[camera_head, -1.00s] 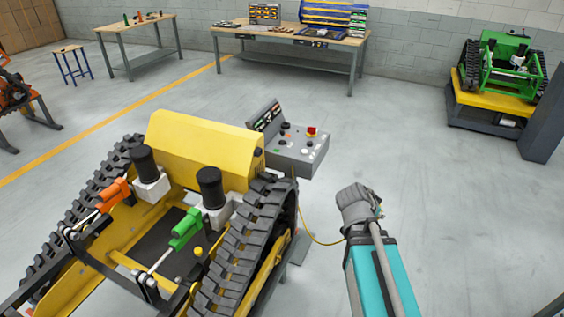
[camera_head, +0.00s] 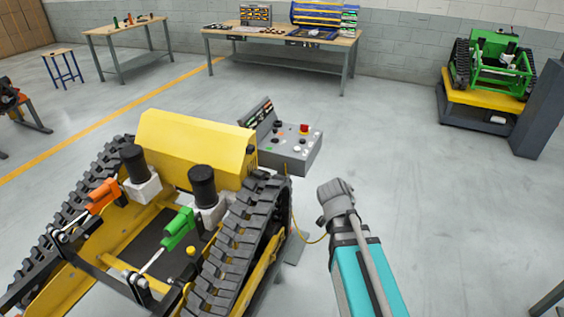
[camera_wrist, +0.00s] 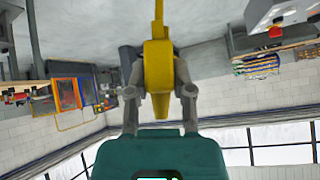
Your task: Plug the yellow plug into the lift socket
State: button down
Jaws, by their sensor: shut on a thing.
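The yellow plug (camera_wrist: 158,72) is between the two grey fingers of my gripper (camera_wrist: 158,92) in the wrist view, and the gripper is shut on it. A yellow cable (camera_wrist: 159,18) runs from the plug to the top of that view. The yellow cable (camera_head: 312,241) hangs in a loop between the carrier's side and my arm. I cannot make out the lift socket in either view.
A grey control box (camera_head: 290,150) with a red button juts out beyond the carrier's track (camera_head: 240,245). Workbenches (camera_head: 280,40) stand at the back, and a green tracked carrier (camera_head: 495,65) sits on a yellow-topped stand at the right. The floor between is clear.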

jog(key=w+a+f+m+t+y+b, duration=0.1)
jog(key=w+a+t+y+b, duration=0.1)
jog(key=w+a+y+b, duration=0.2)
jog(key=w+a+f+m+t+y+b, duration=0.1)
jog(key=w+a+t+y+b, duration=0.2)
jog(key=w+a, duration=0.8)
jog(key=w+a+f+m+t+y+b, duration=0.1)
jog(key=w+a+t+y+b, duration=0.1)
jog(key=w+a+y+b, duration=0.3)
jog(key=shift+w+a+f+t+b, duration=0.15)
jog(key=shift+w+a+b, duration=0.3)
jog(key=shift+w, duration=0.3)
jog(key=shift+w+a+r+t+b, duration=0.1)
jog(key=shift+w+a+b, duration=0.35)
jog(key=shift+w, duration=0.3)
jog(key=shift+w+a+f+t+b, duration=0.15)
jog(key=shift+w+a+b, duration=0.3)
jog(key=shift+w, duration=0.3)
jog(key=shift+w+d+r+m+t+b, duration=0.1)
jog(key=shift+w+r+m+t+b, duration=0.1)
jog(key=shift+w+m+t+b, duration=0.4)
jog(key=shift+w+p, duration=0.1)
jog(key=shift+p, duration=0.2)
jog(key=shift+w, duration=0.1)
